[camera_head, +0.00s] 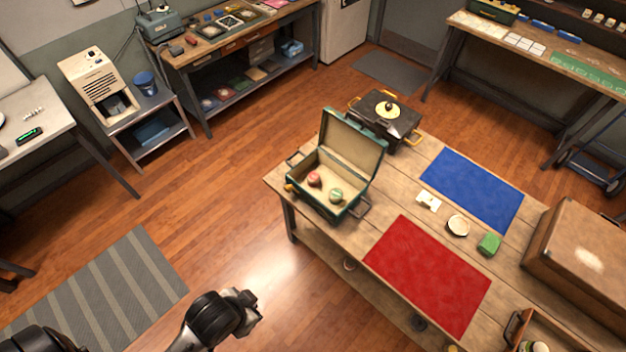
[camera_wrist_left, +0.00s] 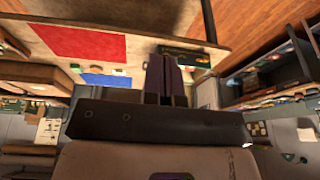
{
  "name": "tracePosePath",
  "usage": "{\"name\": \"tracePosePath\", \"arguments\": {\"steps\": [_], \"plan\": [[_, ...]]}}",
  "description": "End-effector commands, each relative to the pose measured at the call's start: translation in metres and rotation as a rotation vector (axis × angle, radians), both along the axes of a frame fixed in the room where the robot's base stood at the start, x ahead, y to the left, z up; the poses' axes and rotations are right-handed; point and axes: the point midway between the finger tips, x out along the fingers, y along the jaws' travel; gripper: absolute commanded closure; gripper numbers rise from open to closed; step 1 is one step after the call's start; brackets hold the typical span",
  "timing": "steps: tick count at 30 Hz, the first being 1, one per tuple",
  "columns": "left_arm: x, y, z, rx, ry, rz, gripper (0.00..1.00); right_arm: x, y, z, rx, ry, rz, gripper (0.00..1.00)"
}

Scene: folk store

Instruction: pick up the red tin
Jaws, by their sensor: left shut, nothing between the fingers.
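The red tin (camera_head: 314,179) is a small round tin inside an open green case (camera_head: 325,208), on the left part of its floor. A green tin (camera_head: 336,195) sits to its right in the same case. My left gripper (camera_head: 248,300) is over the floor, in front of the table's left end and well apart from the case. Its fingers show together and empty in the left wrist view (camera_wrist_left: 168,75). The red tin cannot be made out there. My right gripper is not in view.
The green case's raised lid (camera_head: 352,145) stands behind the tins.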

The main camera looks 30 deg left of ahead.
Motion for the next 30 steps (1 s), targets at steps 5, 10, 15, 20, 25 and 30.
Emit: {"name": "tracePosePath", "arguments": {"steps": [5, 10, 15, 20, 25, 30], "plan": [[0.0000, 0.0000, 0.0000, 0.000, 0.000, 0.000, 0.86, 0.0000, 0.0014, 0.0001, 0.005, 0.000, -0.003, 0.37], [0.0000, 0.0000, 0.0000, 0.000, 0.000, 0.000, 0.69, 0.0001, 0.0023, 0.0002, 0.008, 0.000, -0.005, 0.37], [0.0000, 0.0000, 0.0000, 0.000, 0.000, 0.000, 0.53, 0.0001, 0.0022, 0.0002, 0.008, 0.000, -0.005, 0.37], [0.0000, 0.0000, 0.0000, 0.000, 0.000, 0.000, 0.38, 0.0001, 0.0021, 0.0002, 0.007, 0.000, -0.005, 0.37], [0.0000, 0.0000, 0.0000, 0.000, 0.000, 0.000, 0.21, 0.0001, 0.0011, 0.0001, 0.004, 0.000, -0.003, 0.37], [0.0000, 0.0000, 0.0000, 0.000, 0.000, 0.000, 0.07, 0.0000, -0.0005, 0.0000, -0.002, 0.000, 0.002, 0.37]]}}
